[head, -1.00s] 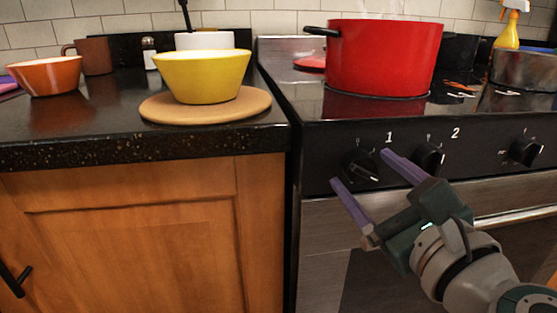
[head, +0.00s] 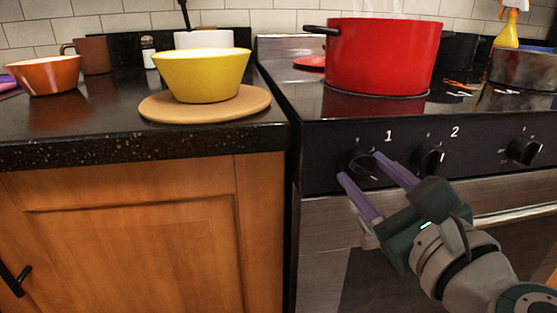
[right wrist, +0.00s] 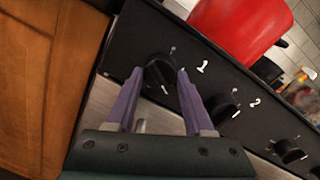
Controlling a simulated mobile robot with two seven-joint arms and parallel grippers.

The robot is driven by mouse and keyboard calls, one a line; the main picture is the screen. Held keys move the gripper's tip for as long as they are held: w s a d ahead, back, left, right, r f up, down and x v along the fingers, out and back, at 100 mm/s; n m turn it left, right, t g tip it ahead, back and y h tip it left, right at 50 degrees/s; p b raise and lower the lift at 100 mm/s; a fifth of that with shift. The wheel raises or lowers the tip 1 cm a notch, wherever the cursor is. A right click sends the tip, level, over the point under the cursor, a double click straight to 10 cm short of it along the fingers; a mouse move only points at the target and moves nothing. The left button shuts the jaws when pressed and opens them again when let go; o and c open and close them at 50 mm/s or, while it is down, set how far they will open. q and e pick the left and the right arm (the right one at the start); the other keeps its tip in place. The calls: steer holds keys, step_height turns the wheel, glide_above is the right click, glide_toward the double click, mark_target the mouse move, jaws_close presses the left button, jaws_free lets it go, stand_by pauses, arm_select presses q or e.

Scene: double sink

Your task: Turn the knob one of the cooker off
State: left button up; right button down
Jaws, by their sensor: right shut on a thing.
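Knob one (head: 362,160) is a round black knob on the black front panel of the cooker (head: 318,150), left of the white number 1. My right gripper (head: 358,164) is at this knob, with its two purple fingers on either side of it. In the right wrist view knob one (right wrist: 158,72) sits between the fingertips (right wrist: 160,74), and the gripper is shut on it. The fingers partly cover the knob in the head view. My left gripper is in neither view.
Knob two (head: 429,158) and another knob (head: 524,151) are to the right on the panel. A red pot (head: 383,60) stands on the cooktop above knob one. A yellow bowl (head: 202,77) sits on a round wooden board (head: 165,110) on the counter at left.

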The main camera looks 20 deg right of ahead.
steer(key=shift+r+n+p, duration=0.2)
steer(key=shift+n+p, duration=0.95)
steer(key=shift+n, duration=0.25)
steer(key=n+p, duration=0.1)
steer(key=n, duration=0.1)
steer(key=shift+r+n+p, duration=0.1)
steer(key=shift+n+p, duration=0.2)
steer(key=shift+p, duration=0.1)
steer(key=n+g+p, duration=0.1)
steer(key=n+p, duration=0.2)
steer(key=n, duration=0.3)
steer(key=shift+r+p, duration=0.1)
steer(key=shift+p, duration=0.3)
steer(key=n+h+p, duration=0.1)
steer(key=n, duration=0.2)
steer(key=shift+p, duration=0.4)
steer(key=n+p, duration=0.1)
steer(key=n, duration=0.2)
steer(key=n+p, duration=0.1)
steer(key=n, duration=0.2)
steer(key=shift+a+n+h, duration=0.1)
steer(key=shift+n+h, duration=0.2)
steer(key=shift+n, duration=0.8)
